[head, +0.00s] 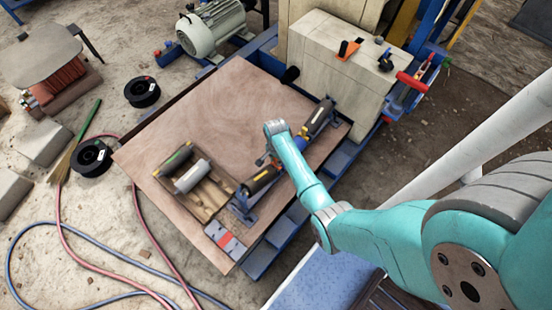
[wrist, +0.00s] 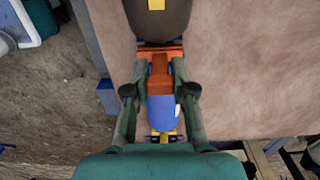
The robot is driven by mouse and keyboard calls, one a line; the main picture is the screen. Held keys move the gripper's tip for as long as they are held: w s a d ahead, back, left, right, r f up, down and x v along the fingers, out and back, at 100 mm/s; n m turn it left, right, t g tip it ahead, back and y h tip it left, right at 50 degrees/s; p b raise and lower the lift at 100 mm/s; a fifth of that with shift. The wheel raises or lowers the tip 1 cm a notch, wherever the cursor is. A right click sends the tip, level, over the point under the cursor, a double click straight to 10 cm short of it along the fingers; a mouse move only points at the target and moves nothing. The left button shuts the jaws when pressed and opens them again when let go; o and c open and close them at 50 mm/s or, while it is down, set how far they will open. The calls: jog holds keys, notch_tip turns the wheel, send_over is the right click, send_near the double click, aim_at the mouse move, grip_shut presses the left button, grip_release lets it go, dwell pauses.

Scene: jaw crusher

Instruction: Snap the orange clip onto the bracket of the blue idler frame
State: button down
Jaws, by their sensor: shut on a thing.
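The blue idler frame (head: 244,207) stands on the wooden board and carries dark rollers, one (head: 262,180) near its lower-left end and one (head: 320,118) at its upper right. My gripper (wrist: 159,68) is over the middle of the frame, with one finger on each side of the orange clip (wrist: 159,80), shut on it. The clip's wider orange edge (wrist: 160,52) lies close to the end of a dark roller (wrist: 160,28). A blue rounded part (wrist: 161,110) shows just below the clip. The bracket is hidden; I cannot tell whether the clip touches it.
The wooden board (head: 225,115) is clear at its upper left. A wooden tray (head: 205,207) with rollers lies left of the frame. A pale machine block (head: 335,85) stands behind the board. Black spools (head: 142,92) and hoses (head: 62,235) lie on the ground to the left.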

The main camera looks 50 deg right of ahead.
jog(key=shift+f, duration=0.35)
jog(key=c, duration=0.9)
grip_release()
notch_tip(320, 180, up, 12)
jog(key=shift+f, duration=0.1)
